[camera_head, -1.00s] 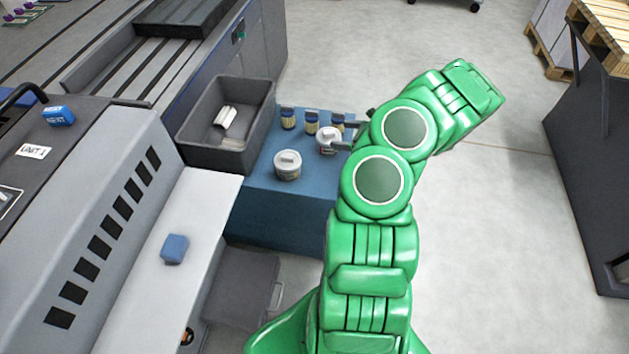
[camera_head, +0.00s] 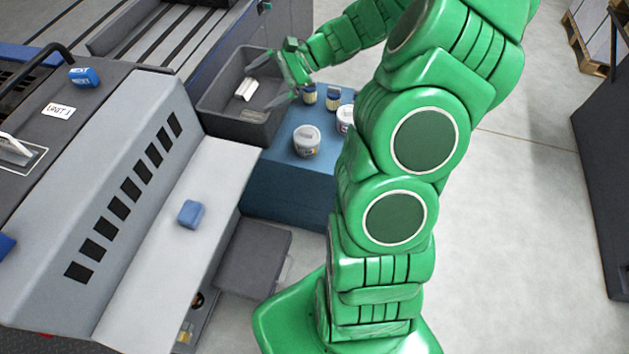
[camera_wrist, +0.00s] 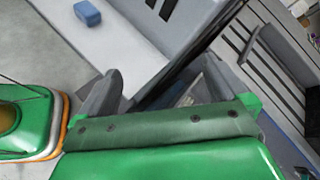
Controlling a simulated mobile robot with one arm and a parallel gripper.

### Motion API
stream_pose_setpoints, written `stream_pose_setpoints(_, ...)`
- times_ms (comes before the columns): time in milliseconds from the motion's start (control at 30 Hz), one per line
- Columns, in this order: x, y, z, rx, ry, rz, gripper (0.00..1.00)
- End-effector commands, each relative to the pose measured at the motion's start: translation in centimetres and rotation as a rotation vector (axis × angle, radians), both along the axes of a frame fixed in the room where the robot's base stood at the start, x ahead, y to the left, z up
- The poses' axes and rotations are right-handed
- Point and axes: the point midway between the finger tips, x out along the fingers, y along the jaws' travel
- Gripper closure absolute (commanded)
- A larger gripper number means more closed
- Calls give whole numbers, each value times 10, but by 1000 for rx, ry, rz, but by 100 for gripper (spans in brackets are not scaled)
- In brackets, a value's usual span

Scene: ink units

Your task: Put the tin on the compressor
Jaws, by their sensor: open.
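A white lidded tin (camera_head: 307,141) stands upright on the blue table. A second white tin (camera_head: 345,118) behind it is partly hidden by my arm. I cannot tell which one the task names. My gripper (camera_head: 268,80) is over the dark grey bin, left of both tins and apart from them. Its fingers are open and spread, with nothing between them; they also show in the wrist view (camera_wrist: 165,88). A dark grey box-like unit (camera_head: 252,260) sits low beside the table; I cannot tell whether it is the compressor.
The dark grey bin (camera_head: 225,128) holds a white piece (camera_head: 246,89). Small dark-lidded jars (camera_head: 309,95) stand at the table's back. A blue block (camera_head: 191,213) lies on the light shelf (camera_head: 170,250) of the grey machine (camera_head: 120,185). Open floor lies to the right.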

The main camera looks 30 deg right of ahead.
Motion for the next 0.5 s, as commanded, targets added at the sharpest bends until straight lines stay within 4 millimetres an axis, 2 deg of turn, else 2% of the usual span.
stream_pose_setpoints(33,-8,14,10,-26,-17,48,0)
stream_pose_setpoints(200,-41,52,32,-112,-62,202,0)
stream_pose_setpoints(500,-107,99,60,-277,-133,459,0)
